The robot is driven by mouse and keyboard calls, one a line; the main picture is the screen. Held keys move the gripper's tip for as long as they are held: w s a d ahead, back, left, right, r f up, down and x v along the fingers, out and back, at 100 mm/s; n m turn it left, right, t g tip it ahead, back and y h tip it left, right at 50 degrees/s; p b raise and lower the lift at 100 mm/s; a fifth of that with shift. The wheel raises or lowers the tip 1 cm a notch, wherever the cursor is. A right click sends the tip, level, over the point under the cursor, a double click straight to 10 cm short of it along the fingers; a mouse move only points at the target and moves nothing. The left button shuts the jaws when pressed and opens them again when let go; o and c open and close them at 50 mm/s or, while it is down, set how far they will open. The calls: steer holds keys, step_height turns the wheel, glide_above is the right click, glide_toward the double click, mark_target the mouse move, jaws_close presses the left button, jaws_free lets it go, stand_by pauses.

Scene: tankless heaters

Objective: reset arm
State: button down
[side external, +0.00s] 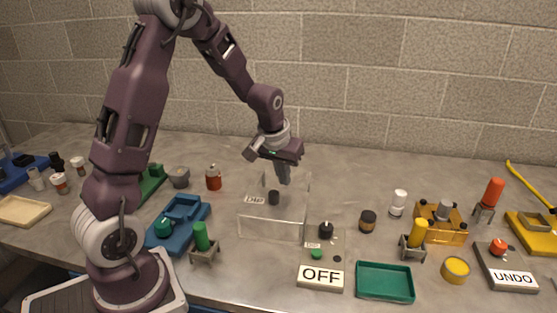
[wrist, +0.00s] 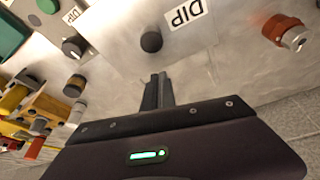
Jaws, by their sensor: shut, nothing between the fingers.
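My gripper (side external: 285,176) is shut and empty, pointing down above the back of a clear open box (side external: 272,222). Its closed fingers also show in the wrist view (wrist: 161,80). A dark round piece (side external: 274,198) is seen through the clear box, near a white label reading DIP (side external: 255,200). The same dark piece (wrist: 151,41) and the DIP label (wrist: 184,13) lie ahead of the fingertips in the wrist view. The fingers are apart from the piece.
In front stands an OFF panel (side external: 321,277) with a black knob (side external: 326,230) and a green button. A green tray (side external: 385,282), an UNDO box (side external: 507,268) and a yellow fixture (side external: 441,222) stand to the right. A blue fixture (side external: 180,222) and red-brown jar (side external: 213,178) stand left.

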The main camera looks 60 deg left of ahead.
steer(key=s+d+f+v, duration=0.1)
steer(key=d+v, duration=0.1)
steer(key=v, duration=1.2)
steer(key=s+d+r+m+t+h, duration=0.1)
steer(key=s+d+m, duration=0.2)
steer(key=s+d, duration=0.3)
steer(key=s+d+r+m+t+h, duration=0.1)
steer(key=s+d+m, duration=0.2)
steer(key=s, duration=1)
steer(key=d, duration=0.2)
steer(key=shift+s+d+r, duration=0.25)
steer(key=shift+s+d, duration=0.15)
